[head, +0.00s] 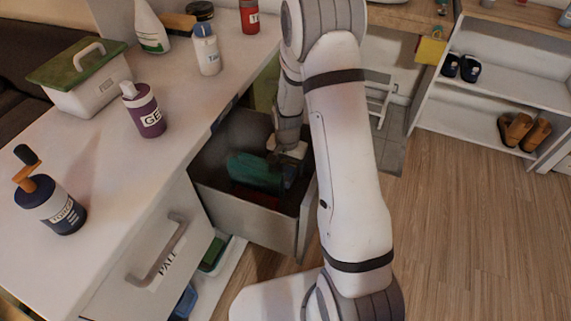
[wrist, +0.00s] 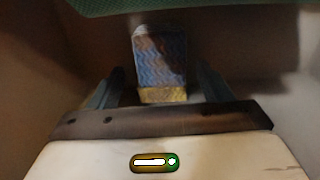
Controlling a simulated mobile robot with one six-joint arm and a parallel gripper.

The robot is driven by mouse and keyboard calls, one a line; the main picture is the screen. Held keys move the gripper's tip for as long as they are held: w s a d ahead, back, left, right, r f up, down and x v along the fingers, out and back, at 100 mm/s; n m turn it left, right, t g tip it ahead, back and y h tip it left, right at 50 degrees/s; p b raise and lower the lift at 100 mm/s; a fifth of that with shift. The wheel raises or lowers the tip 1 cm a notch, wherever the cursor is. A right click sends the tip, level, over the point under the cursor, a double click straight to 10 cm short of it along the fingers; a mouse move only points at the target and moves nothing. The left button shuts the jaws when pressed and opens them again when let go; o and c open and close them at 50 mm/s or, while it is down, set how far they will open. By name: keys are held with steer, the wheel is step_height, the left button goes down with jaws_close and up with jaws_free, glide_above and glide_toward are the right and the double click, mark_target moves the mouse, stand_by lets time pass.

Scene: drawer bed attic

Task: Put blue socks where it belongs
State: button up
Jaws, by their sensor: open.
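My gripper (head: 287,160) reaches down inside an open drawer (head: 243,212) of the white cabinet. In the wrist view my gripper (wrist: 155,92) has its jaws apart. A blue patterned item (wrist: 160,58) with a yellowish band at its near end lies between or just beyond the fingers; it may be the blue socks. I cannot tell if the fingers touch it. In the head view I cannot make it out, as my arm and the drawer's shade cover that area.
The drawer also holds a green item (head: 254,171) and a red item (head: 258,196). Bottles, such as a purple one (head: 146,112), and a green-lidded box (head: 88,82) stand on the countertop (head: 105,185). A shoe shelf (head: 505,85) is at right. The wooden floor (head: 470,220) is clear.

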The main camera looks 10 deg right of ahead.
mark_target(287, 169)
step_height(287, 169, up, 13)
steer(key=p, duration=0.2)
steer(key=shift+p, duration=0.4)
steer(key=shift+f, duration=0.1)
